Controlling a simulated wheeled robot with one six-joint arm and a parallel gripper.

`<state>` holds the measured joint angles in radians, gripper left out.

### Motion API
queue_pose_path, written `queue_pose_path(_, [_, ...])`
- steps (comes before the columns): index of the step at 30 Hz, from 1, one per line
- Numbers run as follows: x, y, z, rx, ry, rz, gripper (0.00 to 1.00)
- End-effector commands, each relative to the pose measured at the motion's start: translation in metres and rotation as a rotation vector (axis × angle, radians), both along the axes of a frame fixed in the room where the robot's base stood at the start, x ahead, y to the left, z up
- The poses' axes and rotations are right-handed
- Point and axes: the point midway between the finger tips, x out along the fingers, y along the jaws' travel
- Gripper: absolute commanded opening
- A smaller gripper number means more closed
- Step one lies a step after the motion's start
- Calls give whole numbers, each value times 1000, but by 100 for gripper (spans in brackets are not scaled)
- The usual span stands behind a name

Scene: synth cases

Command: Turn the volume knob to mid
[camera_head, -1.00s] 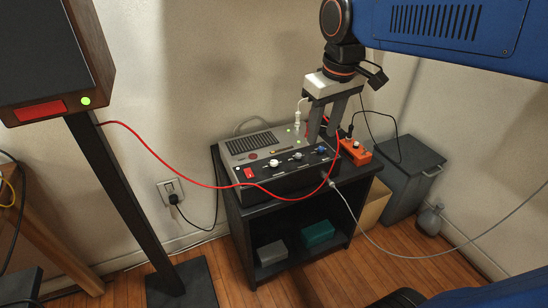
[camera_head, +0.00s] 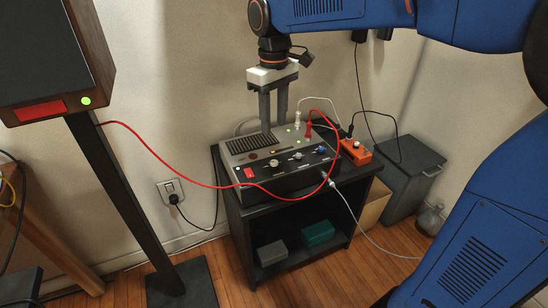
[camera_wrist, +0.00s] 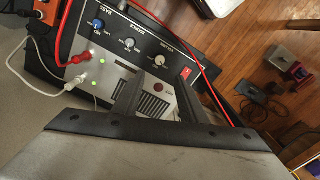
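A grey and black amplifier (camera_head: 262,181) sits on a dark cabinet, with a row of three knobs on its sloped black front panel. A left white knob (camera_head: 275,163), a middle white knob (camera_head: 298,155) and a blue knob (camera_head: 321,150) show there. The wrist view shows the same blue knob (camera_wrist: 97,24), the middle knob (camera_wrist: 130,43) and the white knob beside the red switch (camera_wrist: 160,61). My gripper (camera_head: 274,127) is open and empty over the amplifier's vented rear top, behind the knobs. Its fingers (camera_wrist: 158,78) stand apart in the wrist view.
A red cable (camera_head: 215,187) runs across the amplifier's front and up to a plug on its top. White plugs stand beside it. An orange box (camera_head: 356,152) is at the right. A red switch (camera_head: 249,172) is at the panel's left. A speaker (camera_head: 50,60) stands at left.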

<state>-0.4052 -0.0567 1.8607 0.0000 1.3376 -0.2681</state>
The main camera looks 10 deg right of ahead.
Motion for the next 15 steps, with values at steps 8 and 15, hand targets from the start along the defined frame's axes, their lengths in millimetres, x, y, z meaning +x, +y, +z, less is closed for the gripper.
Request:
queue_pose_path(8, [-1,-1,-51,-1,3,0,38])
queue_pose_path(15, [-1,0,-92,0,2,-1,38])
